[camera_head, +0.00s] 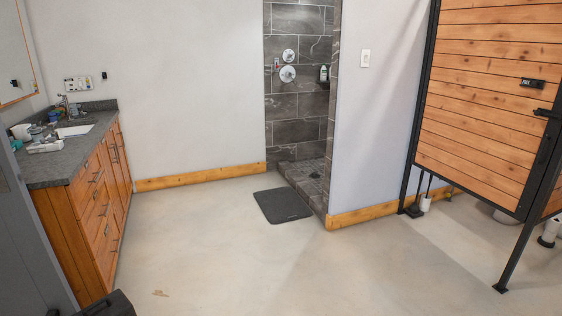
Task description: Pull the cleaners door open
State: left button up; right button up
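No door in view is marked as the cleaners door that I can read. A wooden slatted stall door or panel (480,95) in a black metal frame stands at the right. It carries a small dark sign (532,83), too small to read surely, and a black latch or handle (548,114) at its right edge. A grey upright panel (30,245), perhaps a door or its frame, cuts in at the left edge. Neither of my grippers shows clearly.
A wooden vanity (95,210) with a grey counter lines the left wall. A tiled shower (300,110) is at the back, with a dark mat (282,205) before it. A dark object (108,304) of unclear kind shows at the bottom left. The middle floor is clear.

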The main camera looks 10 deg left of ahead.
aim_at(104, 149)
jog(key=i+u, duration=0.25)
jog(key=i, duration=0.3)
jog(key=i+u, duration=0.2)
jog(key=i, duration=0.35)
jog(key=i+l+u, duration=0.1)
jog(key=i+u, duration=0.15)
jog(key=i, duration=0.25)
jog(key=i+l+u, duration=0.2)
jog(key=i, duration=0.35)
